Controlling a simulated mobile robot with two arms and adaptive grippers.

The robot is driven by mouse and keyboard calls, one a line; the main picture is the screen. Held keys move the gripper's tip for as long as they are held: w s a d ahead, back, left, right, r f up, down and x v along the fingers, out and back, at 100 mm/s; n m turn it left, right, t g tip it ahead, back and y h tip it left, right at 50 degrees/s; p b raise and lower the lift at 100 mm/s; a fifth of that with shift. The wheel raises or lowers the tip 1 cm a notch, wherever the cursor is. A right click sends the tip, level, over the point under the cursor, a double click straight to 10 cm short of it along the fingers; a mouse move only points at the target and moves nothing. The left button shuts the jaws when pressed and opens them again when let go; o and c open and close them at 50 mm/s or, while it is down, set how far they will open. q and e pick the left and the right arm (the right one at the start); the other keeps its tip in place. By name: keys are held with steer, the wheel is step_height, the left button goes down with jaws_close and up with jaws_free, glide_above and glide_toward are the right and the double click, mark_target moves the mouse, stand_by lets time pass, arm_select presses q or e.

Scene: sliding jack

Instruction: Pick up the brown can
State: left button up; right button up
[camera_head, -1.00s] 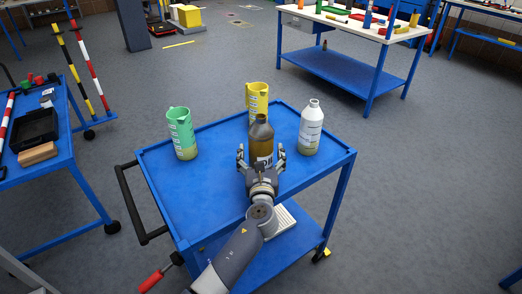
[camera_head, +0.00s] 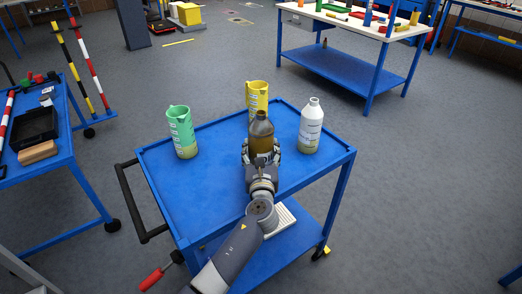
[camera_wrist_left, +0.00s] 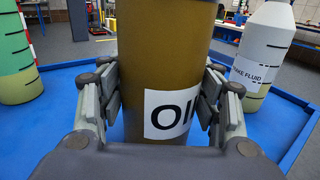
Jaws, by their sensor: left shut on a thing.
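The brown can (camera_head: 261,133) is a brown bottle-shaped container with a white label, upright on the blue cart top. In the left wrist view the brown can (camera_wrist_left: 166,60) fills the middle, with "OI" readable on its label. My left gripper (camera_head: 261,153) is shut on it, one finger on each side; the fingers of my left gripper (camera_wrist_left: 164,105) also flank it in the wrist view. The can's lower part is hidden behind the gripper. I cannot tell whether it is lifted off the cart. My right gripper is not in view.
On the blue cart (camera_head: 190,195) stand a green jug (camera_head: 182,132) to the left, a yellow jug (camera_head: 257,97) just behind the can, and a white bottle (camera_head: 311,127) labelled as fluid to the right. The front left of the cart top is clear.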

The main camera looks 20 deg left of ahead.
mark_target(261, 141)
arm_select(q)
step_height(261, 141, up, 3)
steer(key=shift+s+d+r+p, duration=0.1)
steer(key=shift+s+r+p, duration=0.1)
steer(key=shift+p, duration=0.2)
steer(key=d+r+v, duration=0.1)
steer(key=d+v, duration=0.1)
steer(key=v, duration=1.3)
steer(key=shift+r+b, duration=0.15)
steer(key=shift+b, duration=0.2)
steer(key=shift+w+d, duration=0.1)
